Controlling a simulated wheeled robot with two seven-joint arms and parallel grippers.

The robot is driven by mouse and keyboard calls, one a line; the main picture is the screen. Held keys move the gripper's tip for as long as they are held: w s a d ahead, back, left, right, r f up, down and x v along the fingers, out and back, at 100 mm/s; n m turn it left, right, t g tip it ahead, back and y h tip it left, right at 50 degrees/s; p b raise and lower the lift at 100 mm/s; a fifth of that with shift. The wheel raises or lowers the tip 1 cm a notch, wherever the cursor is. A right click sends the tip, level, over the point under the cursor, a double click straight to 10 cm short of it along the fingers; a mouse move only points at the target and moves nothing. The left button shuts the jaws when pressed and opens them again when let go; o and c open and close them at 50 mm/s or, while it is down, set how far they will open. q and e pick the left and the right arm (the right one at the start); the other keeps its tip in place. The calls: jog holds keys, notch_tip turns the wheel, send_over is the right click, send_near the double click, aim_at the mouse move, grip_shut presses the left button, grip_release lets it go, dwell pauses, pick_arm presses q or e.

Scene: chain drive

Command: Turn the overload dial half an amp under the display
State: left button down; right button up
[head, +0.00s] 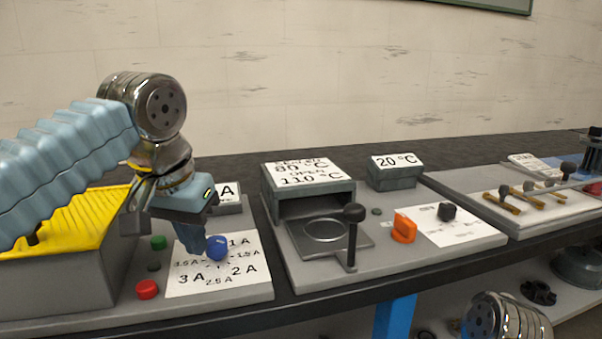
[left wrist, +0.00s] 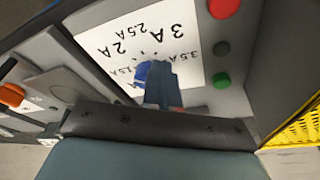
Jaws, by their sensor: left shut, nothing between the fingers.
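The overload dial (head: 217,247) is a round blue knob on a white scale card (head: 190,284) marked in steps from 1 A to 3.5 A. The display (head: 230,199) is a grey block behind the card; only an "A" shows, and my left arm hides its number. My left gripper (head: 191,247) points down just left of the knob, shut with nothing in it. In the left wrist view the fingers (left wrist: 164,88) overlap the blue knob (left wrist: 142,74); I cannot tell whether they touch. The dial's pointer is not readable. My right gripper is not in view.
Green (head: 158,242) and red (head: 147,289) buttons sit left of the card, near a yellow ribbed cover (head: 80,215). To the right stand an oven-like box (head: 310,185), an upright black-knobbed lever (head: 353,235) and an orange knob (head: 404,228).

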pick_arm(q)
jog(key=shift+s+d+f+p, duration=0.3)
jog(key=shift+f+p, duration=0.15)
jog(key=shift+f, duration=0.1)
jog(key=shift+d, duration=0.25)
jog(key=shift+d+p, duration=0.15)
jog(key=shift+p, duration=0.2)
jog(key=shift+d+r+p, duration=0.2)
jog(key=shift+d+p, duration=0.1)
jog(key=shift+p, duration=0.1)
jog(key=shift+d, duration=0.1)
jog(key=shift+d+r, duration=0.15)
